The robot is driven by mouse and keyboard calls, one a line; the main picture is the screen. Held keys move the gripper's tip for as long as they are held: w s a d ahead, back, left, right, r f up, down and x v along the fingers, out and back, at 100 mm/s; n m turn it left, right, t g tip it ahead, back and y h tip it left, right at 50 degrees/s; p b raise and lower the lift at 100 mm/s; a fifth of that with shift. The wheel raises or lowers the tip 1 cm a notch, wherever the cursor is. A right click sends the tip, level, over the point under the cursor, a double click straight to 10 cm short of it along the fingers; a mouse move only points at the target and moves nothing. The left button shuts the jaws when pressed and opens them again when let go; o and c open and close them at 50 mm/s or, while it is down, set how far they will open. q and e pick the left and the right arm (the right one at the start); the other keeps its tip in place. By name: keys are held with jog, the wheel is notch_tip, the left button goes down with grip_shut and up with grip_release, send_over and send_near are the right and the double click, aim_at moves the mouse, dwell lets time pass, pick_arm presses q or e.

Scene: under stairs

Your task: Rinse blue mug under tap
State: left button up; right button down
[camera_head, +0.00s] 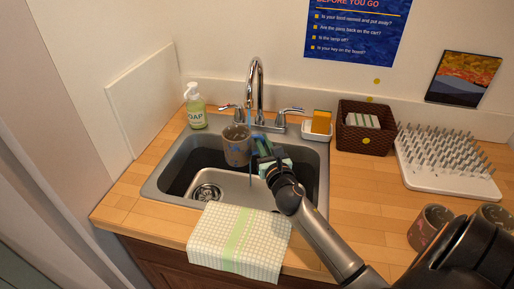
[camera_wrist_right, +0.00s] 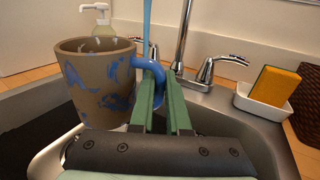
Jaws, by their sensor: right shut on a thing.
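The blue mug (camera_head: 236,146) is tan-brown with blue patches and a blue handle. It is upright, held above the sink basin. My right gripper (camera_head: 268,160) is shut on its handle. In the right wrist view the mug (camera_wrist_right: 98,82) is left of the gripper fingers (camera_wrist_right: 160,92), with the blue handle (camera_wrist_right: 150,68) between them. The tap (camera_head: 256,85) is running; a thin blue stream (camera_head: 249,115) falls by the mug's right side. In the wrist view the stream (camera_wrist_right: 147,20) comes down at the handle, right of the mug's opening. The mug's inside bottom is hidden. My left gripper is not in view.
A soap bottle (camera_head: 195,108) stands behind the sink (camera_head: 165,185). A sponge (camera_head: 321,122) in a white dish, a wicker basket (camera_head: 365,139) and a pegged drying rack (camera_head: 450,180) are to the right. Two other mugs stand at lower right. A checked towel (camera_head: 210,245) hangs over the front edge.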

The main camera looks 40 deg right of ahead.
jog(key=w+d+f, duration=0.1)
jog(key=w+d, duration=0.1)
jog(key=d, duration=0.3)
jog(key=shift+d+b, duration=0.3)
jog(key=shift+b, duration=0.1)
dwell(0.5)
jog(key=shift+s+d, duration=0.25)
jog(key=shift+s, duration=0.25)
jog(key=shift+w, duration=0.15)
jog(key=shift+w+a, duration=0.25)
jog(key=shift+w, duration=0.2)
jog(key=shift+s, duration=0.15)
jog(key=shift+s+d+p, duration=0.25)
jog(key=shift+s+p, duration=0.1)
jog(key=shift+s, duration=0.1)
jog(key=shift+w, duration=0.15)
jog(key=shift+w+a, duration=0.25)
jog(key=shift+w, duration=0.2)
